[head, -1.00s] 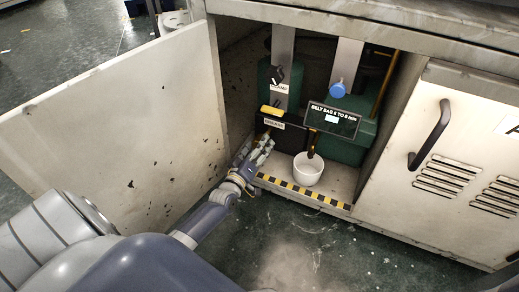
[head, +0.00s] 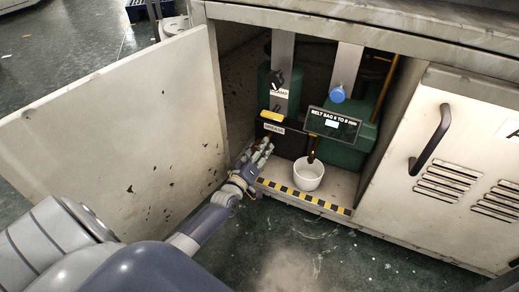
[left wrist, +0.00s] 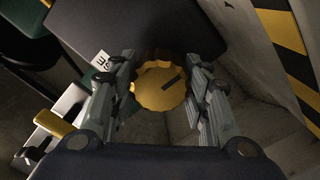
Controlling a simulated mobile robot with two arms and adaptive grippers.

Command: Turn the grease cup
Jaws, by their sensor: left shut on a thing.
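The grease cup is a round yellow knob (left wrist: 158,86) with a scalloped rim and a dark mark on its face, seen in the left wrist view. My left gripper (left wrist: 162,90) has one finger on each side of it and is shut on it. In the head view my left gripper (head: 264,150) reaches into the open cabinet, just below a small white label (head: 273,128). The cup itself is largely hidden by the fingers there. My right gripper is not in view.
A white cup (head: 308,174) stands on the cabinet floor behind a yellow-black striped edge (head: 305,196). A yellow-topped handle (head: 271,115), a blue knob (head: 337,95) and a black sign (head: 332,123) are above. The open door (head: 120,130) stands left of my arm.

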